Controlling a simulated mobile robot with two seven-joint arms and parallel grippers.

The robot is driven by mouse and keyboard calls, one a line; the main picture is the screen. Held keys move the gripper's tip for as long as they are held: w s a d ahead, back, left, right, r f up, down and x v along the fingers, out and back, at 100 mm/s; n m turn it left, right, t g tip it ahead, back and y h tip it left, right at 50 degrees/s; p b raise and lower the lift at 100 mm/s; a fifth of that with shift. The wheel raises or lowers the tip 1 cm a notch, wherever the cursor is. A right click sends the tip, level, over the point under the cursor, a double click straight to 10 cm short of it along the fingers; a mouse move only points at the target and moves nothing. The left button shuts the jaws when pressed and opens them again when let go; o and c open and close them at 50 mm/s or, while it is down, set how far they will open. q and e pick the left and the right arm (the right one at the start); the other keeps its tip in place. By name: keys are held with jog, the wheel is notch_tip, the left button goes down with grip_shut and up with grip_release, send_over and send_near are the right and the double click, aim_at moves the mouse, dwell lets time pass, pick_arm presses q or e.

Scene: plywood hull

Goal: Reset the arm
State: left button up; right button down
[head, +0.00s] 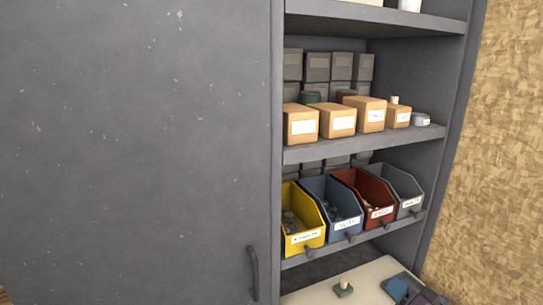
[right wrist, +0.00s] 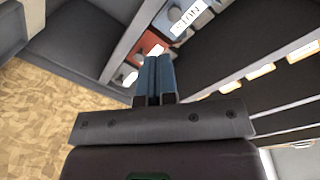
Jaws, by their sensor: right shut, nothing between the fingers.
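My right gripper (right wrist: 159,62) shows in the right wrist view with its two blue fingers side by side, shut and empty. Beyond its fingertips are the labelled bins, seen at a slant and apart from the fingers as far as I can tell. In the head view what looks like the same gripper (head: 397,287) is at the lower right, low over the pale counter and below the row of bins. Most of the right arm is outside the head view. My left gripper is not in view.
A grey cabinet door (head: 140,150) with a handle (head: 253,272) fills the left. Yellow (head: 302,240), blue (head: 343,222), red (head: 378,212) and grey (head: 412,204) bins line the lower shelf. Cardboard boxes (head: 331,121) stand above. A small greenish piece (head: 343,289) is on the counter (head: 368,288).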

jog(key=s+a+f+n+g+h, duration=0.1)
jog(key=s+f+n+g+h, duration=0.3)
jog(key=s+f, duration=1.4)
jog(key=s+n+h, duration=0.1)
jog(key=s, duration=0.3)
jog(key=shift+s+a+f+n+h, duration=0.2)
jog(key=shift+f+n+h, duration=0.1)
jog(key=shift+f+h, duration=0.1)
